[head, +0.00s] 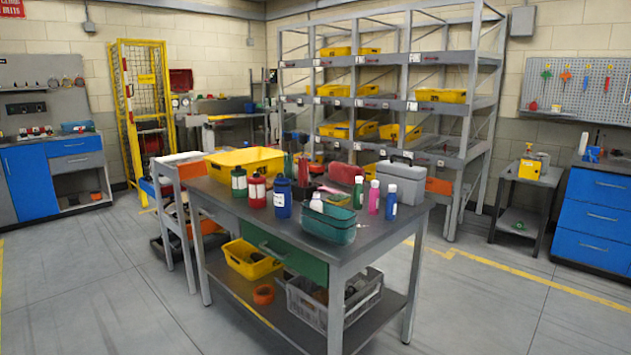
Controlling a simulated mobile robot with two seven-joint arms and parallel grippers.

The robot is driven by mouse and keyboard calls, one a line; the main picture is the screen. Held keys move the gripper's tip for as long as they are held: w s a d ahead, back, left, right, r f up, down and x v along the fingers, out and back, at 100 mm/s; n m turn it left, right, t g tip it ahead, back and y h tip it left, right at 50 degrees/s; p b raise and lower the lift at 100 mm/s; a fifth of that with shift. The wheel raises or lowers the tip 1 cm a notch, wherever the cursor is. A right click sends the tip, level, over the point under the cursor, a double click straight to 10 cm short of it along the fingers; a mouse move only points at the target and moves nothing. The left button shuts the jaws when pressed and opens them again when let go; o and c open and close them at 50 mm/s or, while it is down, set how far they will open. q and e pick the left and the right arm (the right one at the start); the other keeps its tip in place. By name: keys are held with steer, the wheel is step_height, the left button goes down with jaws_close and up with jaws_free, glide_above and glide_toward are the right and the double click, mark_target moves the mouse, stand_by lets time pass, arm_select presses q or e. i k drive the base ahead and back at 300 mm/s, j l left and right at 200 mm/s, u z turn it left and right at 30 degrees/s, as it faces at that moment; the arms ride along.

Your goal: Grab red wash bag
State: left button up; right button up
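A red, soft-looking bag (345,172) lies toward the back of the grey workbench (383,222), left of a grey case with a handle (402,181). It looks like the red wash bag. Bottles in front partly hide its lower edge. Neither of my grippers shows in the head view.
Several bottles stand on the bench, including a dark blue one (282,197). A teal basket (328,222) is at the front edge and a yellow bin (244,161) at the back left. Shelving (468,130) rises behind. Floor (470,310) right of the bench is clear.

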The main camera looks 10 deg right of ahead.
mark_target(343, 172)
steer(key=z, duration=0.85)
steer(key=i+l+z, duration=0.1)
steer(key=i+z, duration=0.25)
steer(key=i, duration=0.15)
steer(key=i+z, duration=0.35)
steer(key=i, duration=0.15)
steer(key=i+z, duration=0.3)
steer(key=i, duration=2.55)
steer(key=i+u, duration=0.2)
steer(key=i, duration=0.45)
steer(key=i+l+u, duration=0.15)
steer(key=i, duration=0.55)
steer(key=i+j+u, duration=0.1)
steer(key=i+u, duration=0.55)
steer(key=u, duration=0.15)
steer(key=i+l+u, duration=0.1)
steer(key=i+u, duration=0.25)
steer(key=i+j+u, duration=0.15)
steer(key=i+u, duration=0.45)
steer(key=u, duration=0.15)
steer(key=i+u, duration=0.4)
steer(key=k, duration=0.1)
